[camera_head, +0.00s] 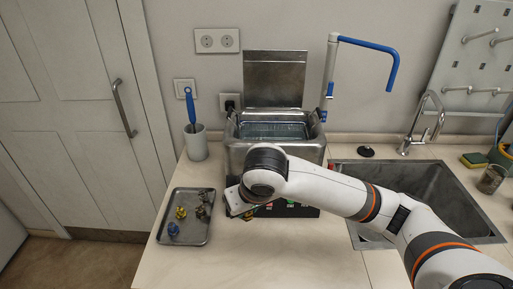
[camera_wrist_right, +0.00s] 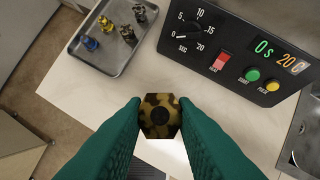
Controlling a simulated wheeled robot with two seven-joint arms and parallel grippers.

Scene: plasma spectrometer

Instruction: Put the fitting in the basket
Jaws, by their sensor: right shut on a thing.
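The fitting (camera_wrist_right: 160,115) is a hexagonal piece, mottled brown and yellowish, with a dark round centre. In the right wrist view my right gripper (camera_wrist_right: 160,118) is shut on it, with one green finger on each side. It is held above the pale countertop, in front of the cleaner's control panel. In the head view my right arm's wrist hides the fitting. The steel bath (camera_head: 234,131) of the cleaner stands behind my wrist with its lid raised. A basket cannot be clearly made out inside it. My left gripper is not in view.
A metal tray (camera_head: 196,239) with several small blue, yellow and metallic fittings lies left of the cleaner; it also shows in the right wrist view (camera_wrist_right: 101,67). A cup (camera_head: 197,147) with a blue-handled brush stands behind it. A sink (camera_head: 470,217) is at right.

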